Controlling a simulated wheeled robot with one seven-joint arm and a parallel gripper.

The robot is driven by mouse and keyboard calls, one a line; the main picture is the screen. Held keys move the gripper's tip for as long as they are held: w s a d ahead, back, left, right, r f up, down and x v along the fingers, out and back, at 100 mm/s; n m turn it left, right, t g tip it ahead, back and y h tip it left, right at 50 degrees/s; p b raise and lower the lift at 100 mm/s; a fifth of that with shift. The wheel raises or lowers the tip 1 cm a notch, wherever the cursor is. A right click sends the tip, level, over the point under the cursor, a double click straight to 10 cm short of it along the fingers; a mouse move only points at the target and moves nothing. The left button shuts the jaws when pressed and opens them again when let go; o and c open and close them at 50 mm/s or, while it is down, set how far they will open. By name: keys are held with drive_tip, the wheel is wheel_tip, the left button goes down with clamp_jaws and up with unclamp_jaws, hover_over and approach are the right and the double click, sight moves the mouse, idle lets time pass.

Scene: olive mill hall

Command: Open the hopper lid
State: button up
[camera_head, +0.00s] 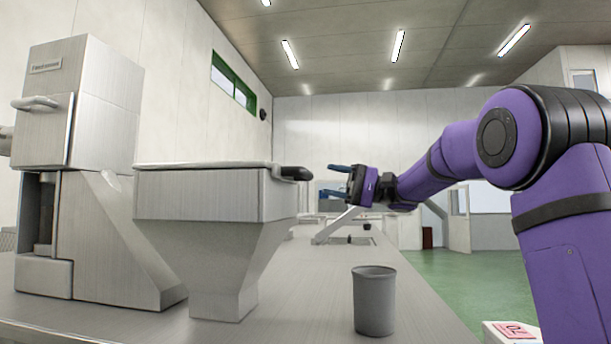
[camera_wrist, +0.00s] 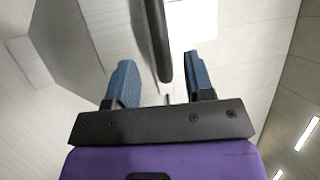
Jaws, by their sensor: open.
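The hopper (camera_head: 215,205) is a grey metal bin on a tapered foot, standing on the counter. Its thin lid (camera_head: 205,166) lies flat and shut on top. A dark handle (camera_head: 297,173) juts from the lid's right edge. My gripper (camera_head: 330,180) is open just right of the handle, its blue fingers pointing left toward it. In the wrist view, the dark handle (camera_wrist: 158,45) reaches down between the open fingers of my gripper (camera_wrist: 158,80), nearer the right one. I cannot tell whether it touches either finger.
A tall metal machine (camera_head: 85,150) stands left of the hopper. A grey cup (camera_head: 374,300) stands on the counter (camera_head: 300,300) in front, below my arm. A sink with a sloped metal piece (camera_head: 340,225) lies behind.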

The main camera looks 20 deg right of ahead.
sight(311, 175)
drive_tip(key=x, duration=0.7)
clamp_jaws()
